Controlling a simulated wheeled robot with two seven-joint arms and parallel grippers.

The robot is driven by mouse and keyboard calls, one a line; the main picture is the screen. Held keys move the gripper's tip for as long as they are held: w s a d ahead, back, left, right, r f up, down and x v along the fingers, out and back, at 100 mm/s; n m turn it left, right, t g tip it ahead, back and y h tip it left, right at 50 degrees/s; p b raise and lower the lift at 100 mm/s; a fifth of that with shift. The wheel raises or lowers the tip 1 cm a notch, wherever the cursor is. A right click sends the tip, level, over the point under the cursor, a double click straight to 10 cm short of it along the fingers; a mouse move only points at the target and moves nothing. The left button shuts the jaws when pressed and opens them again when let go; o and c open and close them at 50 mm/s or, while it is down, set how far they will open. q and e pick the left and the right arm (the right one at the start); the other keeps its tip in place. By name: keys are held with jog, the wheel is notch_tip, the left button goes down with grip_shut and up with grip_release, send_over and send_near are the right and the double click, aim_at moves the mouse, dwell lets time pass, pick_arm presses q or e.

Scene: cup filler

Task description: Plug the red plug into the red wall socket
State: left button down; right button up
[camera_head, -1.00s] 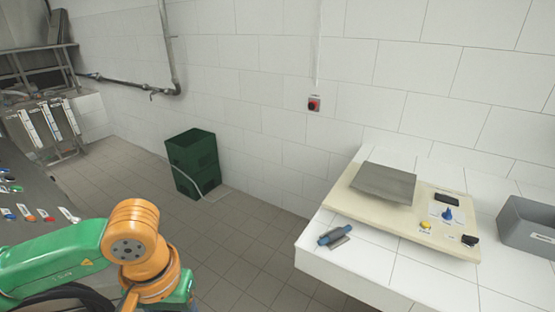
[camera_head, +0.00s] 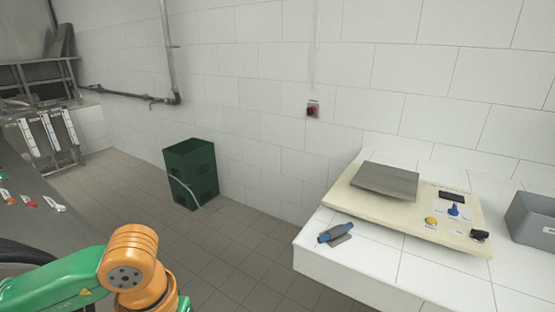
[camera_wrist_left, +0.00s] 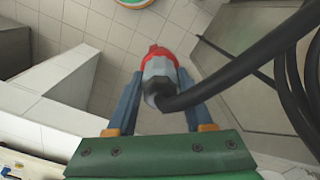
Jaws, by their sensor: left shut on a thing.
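The red wall socket (camera_head: 312,109) is a small red and dark box on the white tiled wall, near the middle of the head view, above the left end of the white counter. In the left wrist view my left gripper (camera_wrist_left: 160,85) is shut on the red plug (camera_wrist_left: 160,62), which has a red front, a grey body and a thick black cable running off to the upper right. The plug is well apart from the wall socket. In the head view only my green and orange left arm shows at the lower left; its gripper and the plug are out of sight there.
Dark green crates (camera_head: 190,172) stand against the wall. A grey bin (camera_head: 530,218) is at far right. Floor before the crates is clear.

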pick_arm(q)
jog(key=shift+w, duration=0.1)
jog(key=s+d+r+m, duration=0.2)
jog(key=d+r+m, duration=0.4)
jog(key=d+m, duration=0.2)
jog(key=d, duration=0.2)
jog(key=shift+d+r, duration=0.3)
jog(key=d+f+m, duration=0.1)
jog(key=m, duration=0.1)
jog(key=w+d+f+m, duration=0.1)
jog(key=d+f+m, duration=0.1)
jog(key=shift+w+d+f+m, duration=0.1)
jog(key=shift+d+f+m, duration=0.05)
jog(key=shift+m, duration=0.15)
jog(key=s+a+r+n, duration=0.1)
jog(key=a+r+n, duration=0.5)
jog(key=n, duration=0.2)
jog(key=shift+s+a+r, duration=0.15)
jog(key=shift+a+r, duration=0.15)
